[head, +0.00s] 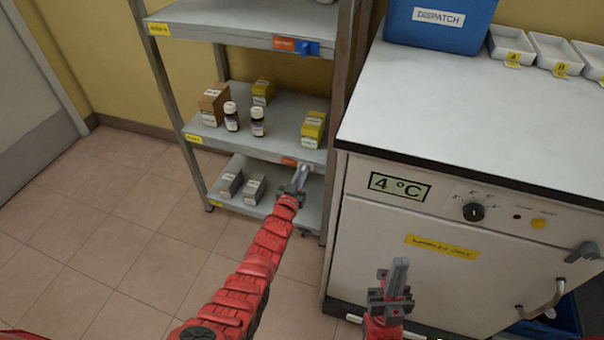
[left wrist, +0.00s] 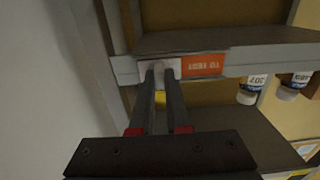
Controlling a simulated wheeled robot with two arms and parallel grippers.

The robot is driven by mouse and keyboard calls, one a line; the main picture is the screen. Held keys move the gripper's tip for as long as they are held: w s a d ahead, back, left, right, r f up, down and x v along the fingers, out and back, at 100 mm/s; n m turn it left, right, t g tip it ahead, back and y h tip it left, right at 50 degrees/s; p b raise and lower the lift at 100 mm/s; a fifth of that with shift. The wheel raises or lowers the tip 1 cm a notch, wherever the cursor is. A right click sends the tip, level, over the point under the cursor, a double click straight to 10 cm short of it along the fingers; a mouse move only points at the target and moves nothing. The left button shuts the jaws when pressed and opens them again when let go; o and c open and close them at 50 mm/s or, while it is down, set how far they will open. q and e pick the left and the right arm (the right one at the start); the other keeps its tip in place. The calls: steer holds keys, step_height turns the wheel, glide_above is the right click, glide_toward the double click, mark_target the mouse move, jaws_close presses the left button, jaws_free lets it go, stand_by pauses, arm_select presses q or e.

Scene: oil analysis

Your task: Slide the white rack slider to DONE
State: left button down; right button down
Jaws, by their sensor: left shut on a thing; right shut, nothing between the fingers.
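The white rack slider (left wrist: 145,68) is on the front edge of the middle shelf, beside an orange label (left wrist: 203,65) that appears upside down in the left wrist view. In the head view the orange label (head: 289,161) shows just behind my left gripper (head: 299,176), which hides most of the slider. In the left wrist view my left gripper (left wrist: 160,75) is shut on the slider, with a finger on each side of its light tab. My right gripper (head: 399,268) is shut and empty, in front of the white cabinet and away from the shelf.
The metal rack's middle shelf (head: 270,138) holds boxes and two dark bottles. The bottom shelf holds two grey boxes (head: 254,189). A blue slider (head: 307,48) sits on the top shelf's edge. The white cabinet (head: 370,225) stands close at right. The floor at left is clear.

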arm_select(q)
steer(key=w+a+p, duration=0.1)
steer(key=w+a, duration=0.1)
steer(key=a, duration=0.4)
stand_by(0.4)
steer(key=c, duration=0.9)
jaws_free()
